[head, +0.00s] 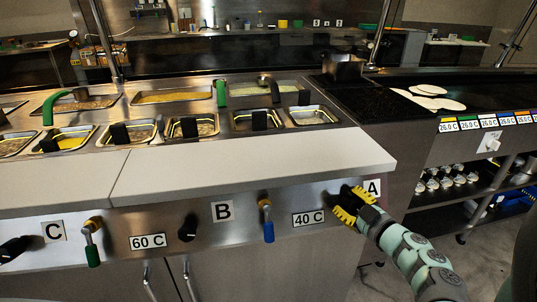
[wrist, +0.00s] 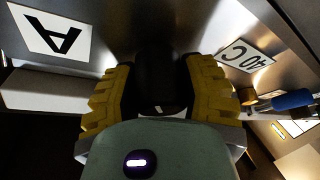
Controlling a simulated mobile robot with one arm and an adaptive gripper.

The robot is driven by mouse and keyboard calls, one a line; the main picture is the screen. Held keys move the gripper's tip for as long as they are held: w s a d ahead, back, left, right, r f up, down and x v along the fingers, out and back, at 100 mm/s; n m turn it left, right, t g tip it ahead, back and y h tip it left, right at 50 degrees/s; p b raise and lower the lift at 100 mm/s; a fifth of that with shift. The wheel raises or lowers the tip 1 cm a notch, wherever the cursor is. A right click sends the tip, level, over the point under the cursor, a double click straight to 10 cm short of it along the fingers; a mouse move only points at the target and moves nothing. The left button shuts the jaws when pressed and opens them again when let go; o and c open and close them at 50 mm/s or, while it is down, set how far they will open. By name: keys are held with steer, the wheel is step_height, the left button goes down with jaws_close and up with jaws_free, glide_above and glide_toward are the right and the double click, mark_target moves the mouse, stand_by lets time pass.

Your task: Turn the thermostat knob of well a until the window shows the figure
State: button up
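The panel window for well A (head: 308,219) reads 40 C; it also shows upside down in the wrist view (wrist: 244,58). The A label (head: 373,188) is at the panel's right end and in the wrist view (wrist: 52,32). My gripper (head: 352,205) is at the panel between the window and the label. In the wrist view its yellow fingers (wrist: 158,95) stand on both sides of a black knob (wrist: 157,75) and appear closed on it. A small white mark shows on the knob's lower part.
A blue-handled valve (head: 267,222) sticks out left of the window. Farther left are the B knob (head: 187,229), a 60 C window (head: 148,241) and a green-handled valve (head: 92,245). A pale ledge (head: 260,165) runs above the panel, with food pans behind it.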

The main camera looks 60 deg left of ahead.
steer(key=shift+o, duration=0.2)
steer(key=shift+r, duration=0.1)
steer(key=shift+s+d+r+p, duration=0.25)
steer(key=shift+d+r+p, duration=0.15)
steer(key=shift+p, duration=0.25)
steer(key=d+p, duration=0.1)
steer(key=s+d+r+p, duration=0.1)
steer(key=d, duration=0.1)
steer(key=d+p, duration=0.1)
steer(key=shift+s+d+r, duration=0.15)
steer(key=shift+s+r, duration=0.15)
steer(key=shift+s, duration=0.05)
steer(key=o, duration=0.4)
